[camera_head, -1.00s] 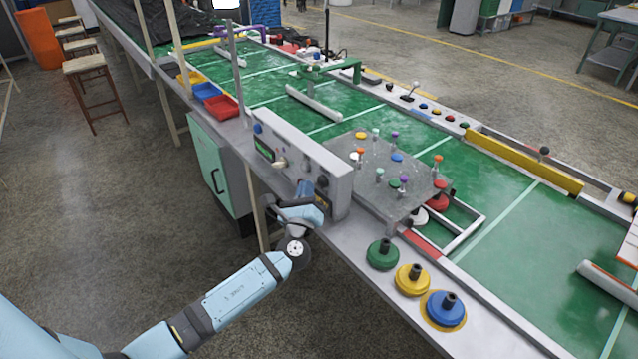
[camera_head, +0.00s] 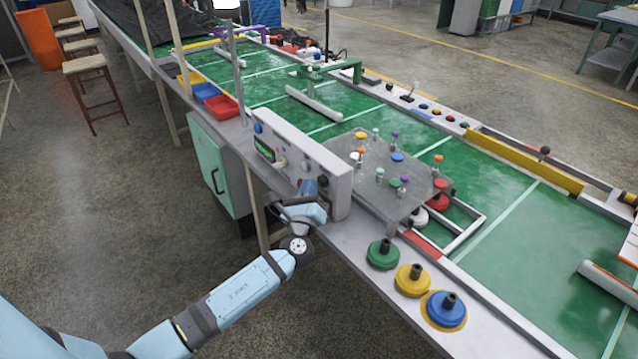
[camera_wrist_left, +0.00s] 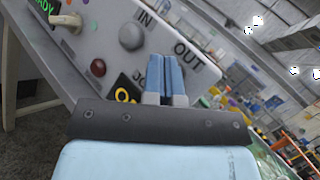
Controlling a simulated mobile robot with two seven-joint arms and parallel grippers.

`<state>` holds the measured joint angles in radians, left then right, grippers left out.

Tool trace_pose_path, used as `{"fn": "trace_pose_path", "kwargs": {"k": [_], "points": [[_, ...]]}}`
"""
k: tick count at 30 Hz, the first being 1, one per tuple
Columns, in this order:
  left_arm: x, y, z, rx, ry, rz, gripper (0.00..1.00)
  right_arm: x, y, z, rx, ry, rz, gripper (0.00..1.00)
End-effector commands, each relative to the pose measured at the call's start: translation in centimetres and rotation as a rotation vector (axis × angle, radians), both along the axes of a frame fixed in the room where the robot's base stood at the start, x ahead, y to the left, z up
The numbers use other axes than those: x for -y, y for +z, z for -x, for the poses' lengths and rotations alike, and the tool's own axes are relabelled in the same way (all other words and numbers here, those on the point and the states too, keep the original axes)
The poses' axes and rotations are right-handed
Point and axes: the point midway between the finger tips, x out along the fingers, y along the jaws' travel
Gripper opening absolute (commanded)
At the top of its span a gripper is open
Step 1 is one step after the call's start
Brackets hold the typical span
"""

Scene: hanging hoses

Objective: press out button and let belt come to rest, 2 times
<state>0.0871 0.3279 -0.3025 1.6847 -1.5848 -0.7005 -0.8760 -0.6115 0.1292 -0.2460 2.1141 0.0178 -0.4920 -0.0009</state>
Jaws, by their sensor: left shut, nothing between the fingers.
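The grey control panel (camera_head: 300,160) stands on the belt's near edge. In the left wrist view its sloping face (camera_wrist_left: 105,30) carries IN, OUT and JOG labels. A round grey button (camera_wrist_left: 131,36) sits under IN, and a dark red button (camera_wrist_left: 98,68) is lower left. My left gripper (camera_head: 308,187) is shut and empty at the right part of the panel face. Its blue fingertips (camera_wrist_left: 165,75) lie just below and left of the OUT label (camera_wrist_left: 187,55). The out button is hidden behind them; I cannot tell whether they touch it. The green belt (camera_head: 345,125) runs behind the panel.
A grey plate with coloured pegs (camera_head: 385,180) lies right of the panel. Green (camera_head: 382,254), yellow (camera_head: 412,279) and blue (camera_head: 446,310) knobbed discs stand on the near edge. Red (camera_head: 222,108) and blue (camera_head: 206,92) bins are left. Floor in front is open.

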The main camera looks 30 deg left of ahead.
Motion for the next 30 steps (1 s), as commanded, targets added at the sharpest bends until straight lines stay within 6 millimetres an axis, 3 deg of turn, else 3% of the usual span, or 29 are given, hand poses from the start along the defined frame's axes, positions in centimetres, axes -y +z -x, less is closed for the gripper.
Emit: {"fn": "trace_pose_path", "kwargs": {"k": [30], "points": [[0.39,0.00,-0.95,0.000,0.000,0.000,0.00,0.00,-0.45,0.00,-0.001,0.000,0.000,0.43]]}}
